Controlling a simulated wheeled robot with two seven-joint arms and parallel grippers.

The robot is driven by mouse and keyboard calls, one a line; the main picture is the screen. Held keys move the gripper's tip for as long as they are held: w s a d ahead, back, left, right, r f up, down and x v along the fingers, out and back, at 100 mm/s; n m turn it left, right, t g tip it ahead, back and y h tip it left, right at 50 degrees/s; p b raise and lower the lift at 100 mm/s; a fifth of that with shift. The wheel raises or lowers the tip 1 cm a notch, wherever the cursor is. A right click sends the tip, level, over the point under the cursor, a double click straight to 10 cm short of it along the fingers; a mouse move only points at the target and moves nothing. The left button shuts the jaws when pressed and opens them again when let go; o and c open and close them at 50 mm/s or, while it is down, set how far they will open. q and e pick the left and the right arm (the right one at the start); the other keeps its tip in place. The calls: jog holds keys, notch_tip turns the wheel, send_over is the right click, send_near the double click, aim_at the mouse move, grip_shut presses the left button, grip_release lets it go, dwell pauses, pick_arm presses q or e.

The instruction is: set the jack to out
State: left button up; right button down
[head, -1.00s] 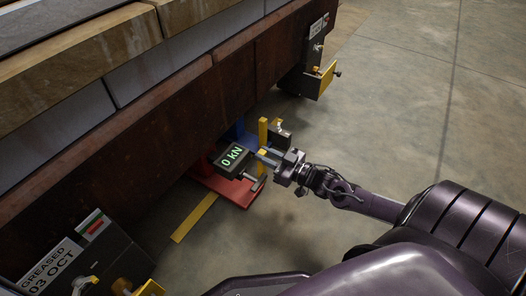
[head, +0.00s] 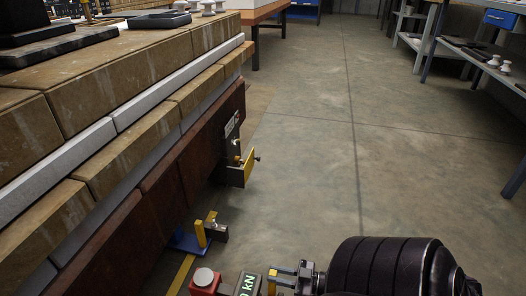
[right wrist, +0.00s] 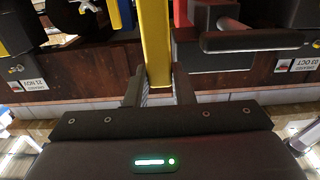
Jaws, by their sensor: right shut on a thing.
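The jack shows at the bottom of the head view as a red block (head: 203,284) with a round silver top. Beside it is a dark box whose green display (head: 248,286) is cut by the picture's edge; "kN" is legible. My right gripper (head: 283,271) is just right of the display, its jaws shut on a yellow piece. In the right wrist view a yellow bar (right wrist: 155,42) runs between its two fingers (right wrist: 159,92). A red part (right wrist: 181,14) and a dark T-shaped handle (right wrist: 252,41) are right of the bar. My left gripper is not in view.
A blue base with a yellow post (head: 200,234) stands beyond the jack, near a yellow floor strip (head: 181,274). The brown beam (head: 165,215) under stacked blocks lies left. A dark bracket with a yellow plate (head: 243,173) juts from it. Open floor (head: 340,170) lies right.

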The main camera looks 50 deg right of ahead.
jog(key=shift+s+f, duration=0.1)
jog(key=shift+s, duration=0.3)
jog(key=shift+d, duration=0.1)
jog(key=c, duration=1.4)
grip_release()
jog(key=shift+s, duration=0.1)
jog(key=shift+o, duration=0.8)
jog(key=p+v, duration=0.2)
jog(key=v, duration=0.5)
jog(key=shift+s+d, duration=0.2)
jog(key=shift+s, duration=0.15)
